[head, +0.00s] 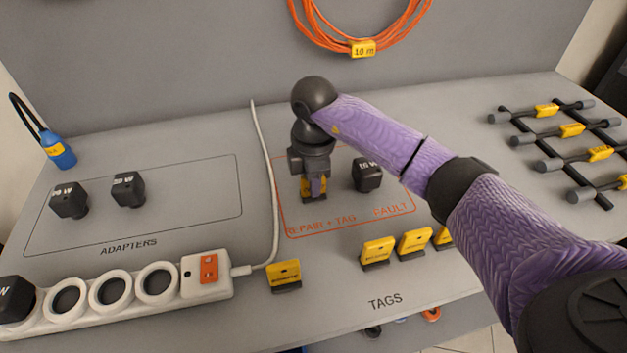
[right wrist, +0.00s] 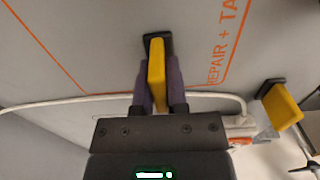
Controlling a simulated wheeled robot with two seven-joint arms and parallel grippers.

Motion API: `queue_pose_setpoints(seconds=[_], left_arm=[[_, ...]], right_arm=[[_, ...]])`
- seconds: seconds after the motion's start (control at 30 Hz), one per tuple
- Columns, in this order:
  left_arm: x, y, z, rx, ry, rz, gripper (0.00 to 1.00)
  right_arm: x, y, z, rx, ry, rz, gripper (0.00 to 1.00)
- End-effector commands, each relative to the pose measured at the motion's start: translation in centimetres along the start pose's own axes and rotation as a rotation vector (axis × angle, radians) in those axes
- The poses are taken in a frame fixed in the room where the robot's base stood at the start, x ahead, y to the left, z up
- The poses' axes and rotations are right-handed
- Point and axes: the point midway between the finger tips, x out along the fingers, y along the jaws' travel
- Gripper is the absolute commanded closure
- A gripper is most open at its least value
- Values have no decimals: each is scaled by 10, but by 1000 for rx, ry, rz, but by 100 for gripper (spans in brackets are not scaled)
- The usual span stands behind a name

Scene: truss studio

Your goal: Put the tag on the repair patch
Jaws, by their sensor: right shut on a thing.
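The repair patch (head: 343,226) is an orange outline on the grey table, lettered REPAIR + TAG and FAULT. My right gripper (head: 314,186) reaches down inside the left part of this outline. It is shut on a yellow tag (head: 308,197) with a dark base. In the right wrist view the same tag (right wrist: 156,72) stands between the two fingers of the gripper (right wrist: 158,84), with its dark base toward the table. I cannot tell whether the base touches the table. A black adapter (head: 367,176) stands in the patch, right of the gripper. My left gripper is out of view.
Several yellow tags stand along the front, one (head: 283,273) near the power strip (head: 130,291) and one (head: 377,251) by the TAGS lettering. A white cable (head: 271,180) runs left of the patch. Two adapters (head: 69,200) stand left. A rod rack (head: 570,150) is right.

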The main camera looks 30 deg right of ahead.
Motion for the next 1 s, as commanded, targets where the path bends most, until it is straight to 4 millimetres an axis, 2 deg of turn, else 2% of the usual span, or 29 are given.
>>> queue_pose_setpoints(seconds=[0.03,0.07,0.2,0.23,0.47,0.57,0.8,0.9,1.0], left_arm=[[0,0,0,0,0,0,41],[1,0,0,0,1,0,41],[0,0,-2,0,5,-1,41],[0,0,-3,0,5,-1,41],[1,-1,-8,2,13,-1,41],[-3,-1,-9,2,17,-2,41],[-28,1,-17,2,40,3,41],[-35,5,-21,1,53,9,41],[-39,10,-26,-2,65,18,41]], right_arm=[[2,0,0,0,-1,-1,100],[2,0,0,0,-1,-1,81],[2,0,0,0,-1,-1,52],[2,0,0,0,-1,-1,48],[2,0,0,0,0,-1,48],[-7,0,0,0,0,1,48],[-76,1,0,1,1,6,48],[-100,1,0,1,1,4,48],[-115,0,0,1,1,2,48]])
